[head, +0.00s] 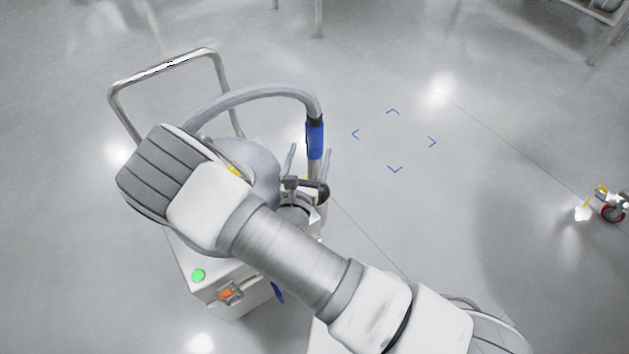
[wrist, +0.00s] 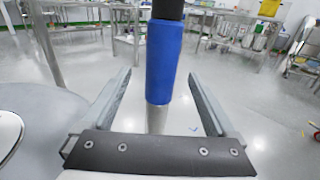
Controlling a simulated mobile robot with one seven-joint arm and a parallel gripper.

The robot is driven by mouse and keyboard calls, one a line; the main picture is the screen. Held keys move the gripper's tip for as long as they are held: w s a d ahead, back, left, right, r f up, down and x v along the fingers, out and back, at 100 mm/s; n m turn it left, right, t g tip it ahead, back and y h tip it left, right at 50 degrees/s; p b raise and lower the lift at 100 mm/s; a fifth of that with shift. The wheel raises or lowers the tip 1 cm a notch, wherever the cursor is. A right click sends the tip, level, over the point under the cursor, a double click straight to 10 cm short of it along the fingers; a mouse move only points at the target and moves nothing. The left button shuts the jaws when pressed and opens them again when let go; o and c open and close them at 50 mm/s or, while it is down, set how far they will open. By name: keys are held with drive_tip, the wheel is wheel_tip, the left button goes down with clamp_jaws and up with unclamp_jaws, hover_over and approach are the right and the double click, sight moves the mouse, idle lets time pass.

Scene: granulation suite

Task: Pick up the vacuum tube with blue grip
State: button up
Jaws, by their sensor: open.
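The vacuum tube (head: 262,92) is a grey hose that arches from the vacuum unit and ends in a blue grip (head: 315,138) pointing down. In the wrist view the blue grip (wrist: 164,62) stands upright, with a dark part above and a pale pipe (wrist: 156,119) below. My gripper (head: 309,160) is open at the grip's lower end. In the wrist view its two fingers (wrist: 158,78) stand on either side of the tube, with a gap on each side. My arm hides part of the vacuum unit.
The vacuum unit (head: 212,262) has a metal push handle (head: 165,64), a green button (head: 198,275) and an orange switch (head: 229,293). Blue arrow marks (head: 394,169) lie on clear floor to the right. Metal tables (wrist: 130,45) stand farther off.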

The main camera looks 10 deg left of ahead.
sight(312, 148)
drive_tip(key=shift+w+f+b, duration=0.2)
drive_tip(key=shift+w+b, duration=0.15)
drive_tip(key=shift+w, duration=0.25)
drive_tip(key=w+b, duration=0.1)
drive_tip(key=w, duration=0.3)
drive_tip(key=shift+d+f, duration=0.1)
drive_tip(key=c, duration=1.5)
drive_tip(key=shift+o, duration=0.2)
wheel_tip(312, 148, up, 18)
drive_tip(key=p, duration=0.6)
drive_tip(key=shift+f, duration=0.15)
drive_tip(key=shift+r+p, duration=1.05)
drive_tip(key=shift+r, duration=0.25)
